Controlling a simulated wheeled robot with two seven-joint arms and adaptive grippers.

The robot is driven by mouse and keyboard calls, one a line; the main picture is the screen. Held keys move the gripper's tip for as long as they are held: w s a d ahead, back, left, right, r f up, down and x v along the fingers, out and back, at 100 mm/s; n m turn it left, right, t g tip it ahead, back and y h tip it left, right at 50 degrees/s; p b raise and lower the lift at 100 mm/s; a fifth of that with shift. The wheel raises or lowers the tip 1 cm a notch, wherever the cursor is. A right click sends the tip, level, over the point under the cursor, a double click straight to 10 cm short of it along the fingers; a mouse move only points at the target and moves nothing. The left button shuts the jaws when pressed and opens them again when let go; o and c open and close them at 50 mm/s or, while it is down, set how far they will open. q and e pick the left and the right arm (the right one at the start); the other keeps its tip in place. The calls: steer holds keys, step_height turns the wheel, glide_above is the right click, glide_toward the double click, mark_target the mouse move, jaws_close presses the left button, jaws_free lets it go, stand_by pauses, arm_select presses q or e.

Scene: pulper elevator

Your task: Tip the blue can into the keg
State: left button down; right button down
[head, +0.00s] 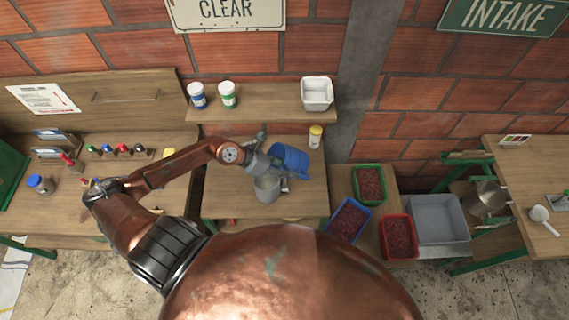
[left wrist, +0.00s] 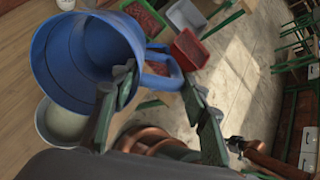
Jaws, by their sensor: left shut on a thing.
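The blue can (head: 291,158) is held in the air, tilted, above and slightly right of the keg. My left gripper (head: 266,161) is shut on its handle. In the left wrist view the can (left wrist: 50,62) shows its open mouth and the handle lies between the fingers (left wrist: 155,88). The keg (head: 268,190) is a grey vessel standing on the middle bench. In the left wrist view its round top (left wrist: 62,126) shows pale contents below the can's rim. No stream is visible between can and keg. My right gripper is out of view.
A shelf (head: 255,103) behind holds two lidded jars and a white tub (head: 317,93). A yellow-capped bottle (head: 315,136) stands at the bench's back right. Crates of red berries (head: 400,237) and a grey bin (head: 437,218) are to the right.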

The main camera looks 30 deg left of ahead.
arm_select(q)
steer(key=p, duration=0.2)
steer(key=r+g+y+p, duration=0.1)
steer(key=shift+w+d+p, duration=0.25)
steer(key=shift+w+p, duration=0.1)
steer(key=shift+w+d+f+g+y+b, duration=0.15)
steer(key=shift+f+g+y+b, duration=0.1)
steer(key=shift+f+g+y, duration=0.6)
steer(key=shift+w+d+f+g+y+b, duration=0.1)
steer(key=shift+d+f+g+y+b, duration=0.1)
steer(key=shift+f+g+y, duration=0.6)
steer(key=shift+w+d+f+g+y+b, duration=0.2)
steer(key=shift+f+g+y, duration=0.25)
steer(key=shift+g+y, duration=0.65)
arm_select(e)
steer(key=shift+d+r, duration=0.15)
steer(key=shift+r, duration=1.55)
arm_select(q)
steer(key=shift+a, duration=0.1)
